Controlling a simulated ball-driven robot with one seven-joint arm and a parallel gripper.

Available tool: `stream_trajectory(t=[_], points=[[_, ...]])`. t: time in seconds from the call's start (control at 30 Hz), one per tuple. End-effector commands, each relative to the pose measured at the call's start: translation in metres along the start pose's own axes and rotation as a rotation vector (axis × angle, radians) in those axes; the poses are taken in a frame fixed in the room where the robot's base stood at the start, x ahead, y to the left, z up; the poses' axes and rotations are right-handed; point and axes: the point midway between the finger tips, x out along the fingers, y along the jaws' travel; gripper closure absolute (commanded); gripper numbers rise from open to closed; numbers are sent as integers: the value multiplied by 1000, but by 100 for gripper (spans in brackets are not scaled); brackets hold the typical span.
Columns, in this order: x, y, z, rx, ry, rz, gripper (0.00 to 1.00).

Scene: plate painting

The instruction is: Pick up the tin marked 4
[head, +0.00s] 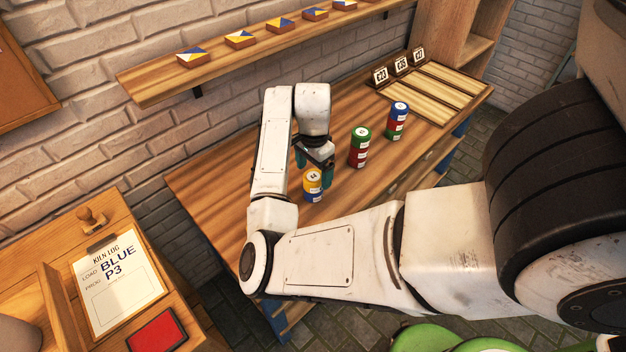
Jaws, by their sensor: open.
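Three short stacks of coloured tins stand on the wooden workbench (225,185). The nearest has a yellow tin (313,179) on a blue tin (314,196). The middle stack has a green tin (361,134) on top with red below. The far stack has a blue tin (400,108) on top with green and red below. Each top tin has a white label, but the marks are too small to read surely. My gripper (314,166) is open and points down close behind the yellow-topped stack. Its teal fingers partly show; I cannot tell whether they touch a tin.
A slatted wooden rack (432,92) with small number cards (401,64) is at the bench's far end. A kiln log sheet (118,282) reading BLUE P3, a stamp (91,218) and a red pad (157,332) are at lower left.

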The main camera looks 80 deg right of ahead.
Motion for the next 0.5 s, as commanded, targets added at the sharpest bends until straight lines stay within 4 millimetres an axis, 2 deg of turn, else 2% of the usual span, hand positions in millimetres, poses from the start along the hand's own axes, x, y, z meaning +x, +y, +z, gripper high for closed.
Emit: stream_trajectory(t=[0.2, 0.5], points=[[28, -1, 2, -1, -1, 2, 9], [33, -1, 1, 0, -1, 0, 9]])
